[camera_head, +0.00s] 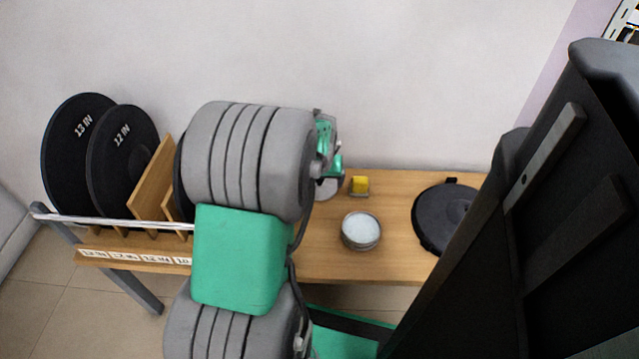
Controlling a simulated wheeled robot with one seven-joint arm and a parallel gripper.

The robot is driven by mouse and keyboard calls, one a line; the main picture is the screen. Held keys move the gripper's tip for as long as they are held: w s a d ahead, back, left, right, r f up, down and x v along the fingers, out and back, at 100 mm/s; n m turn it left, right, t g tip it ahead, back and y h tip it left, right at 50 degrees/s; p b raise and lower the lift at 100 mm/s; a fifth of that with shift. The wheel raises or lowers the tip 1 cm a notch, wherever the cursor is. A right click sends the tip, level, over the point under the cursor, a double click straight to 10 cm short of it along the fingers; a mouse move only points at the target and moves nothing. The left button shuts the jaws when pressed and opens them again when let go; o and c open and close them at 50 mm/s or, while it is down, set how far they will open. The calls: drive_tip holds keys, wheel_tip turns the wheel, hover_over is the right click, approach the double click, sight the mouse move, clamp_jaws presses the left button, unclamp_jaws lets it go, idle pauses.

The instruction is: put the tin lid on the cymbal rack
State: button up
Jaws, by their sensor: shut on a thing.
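The cymbal rack (135,259) stands at the left, a wooden rack with upright dividers and a strip of size labels. Dark round discs marked 13 IN and 12 IN stand upright in its left slots. My gripper (329,178) is mostly hidden behind my grey and green arm, over the table right of the rack. It is shut on a pale round piece, seemingly the tin lid (327,190), of which only a part shows below the fingers. I cannot tell whether the lid touches the table. My arm also covers the right part of the rack.
A round tin (361,231) with a pale top stands on the wooden table (390,262). A small yellow block (359,185) sits behind it. A black round case (440,215) lies at the right. A metal rail (120,221) runs along the rack's front.

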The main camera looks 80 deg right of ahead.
drive_tip(key=shift+f, duration=0.1)
drive_tip(key=o, duration=1.2)
drive_tip(key=shift+o, duration=0.2)
drive_tip(key=shift+r, duration=0.35)
drive_tip(key=p+v, duration=0.5)
drive_tip(key=v, duration=0.6)
drive_tip(key=shift+a+r, duration=0.25)
drive_tip(key=shift+r, duration=0.05)
